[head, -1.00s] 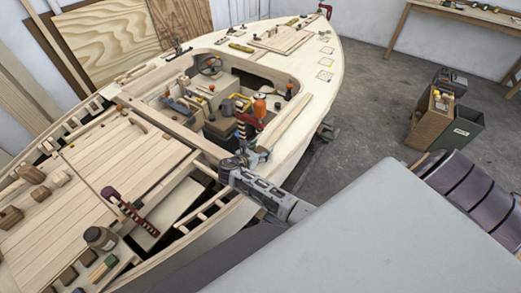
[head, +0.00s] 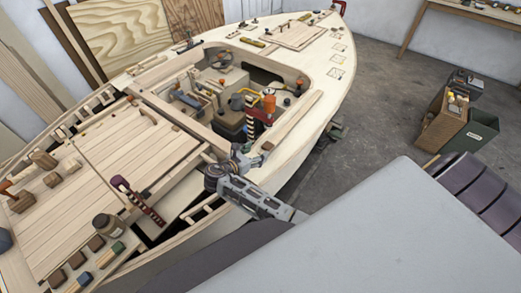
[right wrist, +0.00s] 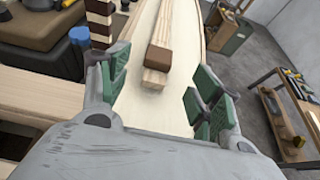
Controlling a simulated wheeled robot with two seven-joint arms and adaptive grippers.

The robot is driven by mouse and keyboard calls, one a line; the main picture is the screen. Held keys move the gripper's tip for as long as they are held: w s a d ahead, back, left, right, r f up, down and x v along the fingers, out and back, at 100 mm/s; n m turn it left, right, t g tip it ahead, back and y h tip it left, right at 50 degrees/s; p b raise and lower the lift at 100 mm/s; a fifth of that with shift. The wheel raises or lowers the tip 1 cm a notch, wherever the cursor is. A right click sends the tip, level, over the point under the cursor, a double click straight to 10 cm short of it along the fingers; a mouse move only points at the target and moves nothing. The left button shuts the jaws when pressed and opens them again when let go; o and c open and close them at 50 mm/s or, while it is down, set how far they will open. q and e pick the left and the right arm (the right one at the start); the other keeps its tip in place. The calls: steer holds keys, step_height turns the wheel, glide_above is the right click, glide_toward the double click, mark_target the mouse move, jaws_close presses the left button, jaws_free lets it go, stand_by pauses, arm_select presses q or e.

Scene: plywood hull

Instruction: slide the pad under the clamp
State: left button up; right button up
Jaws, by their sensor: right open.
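My right gripper (head: 238,163) is over the hull's near side deck, open, with nothing between its fingers. In the right wrist view its green-padded fingers (right wrist: 158,95) stand apart. A small pale wooden block (right wrist: 156,79), which looks like the pad, lies on the deck ahead of the gap, at the near end of a longer wooden strip. A red clamp (head: 263,108) with a dark-and-light striped bar stands at the cockpit edge, beyond the gripper; its striped bar (right wrist: 100,20) shows at the upper left of the wrist view. My left gripper is not in view.
A longer wooden strip (head: 298,117) lies along the side deck. A second dark red clamp (head: 138,200) and a jar (head: 106,227) are on the near left part of the hull. An orange-topped object (head: 269,101) stands near the red clamp. Bins (head: 470,133) stand on the floor at right.

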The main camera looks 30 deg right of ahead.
steer(key=shift+v, duration=1.05)
steer(key=shift+s+f, duration=0.1)
steer(key=shift+s, duration=0.05)
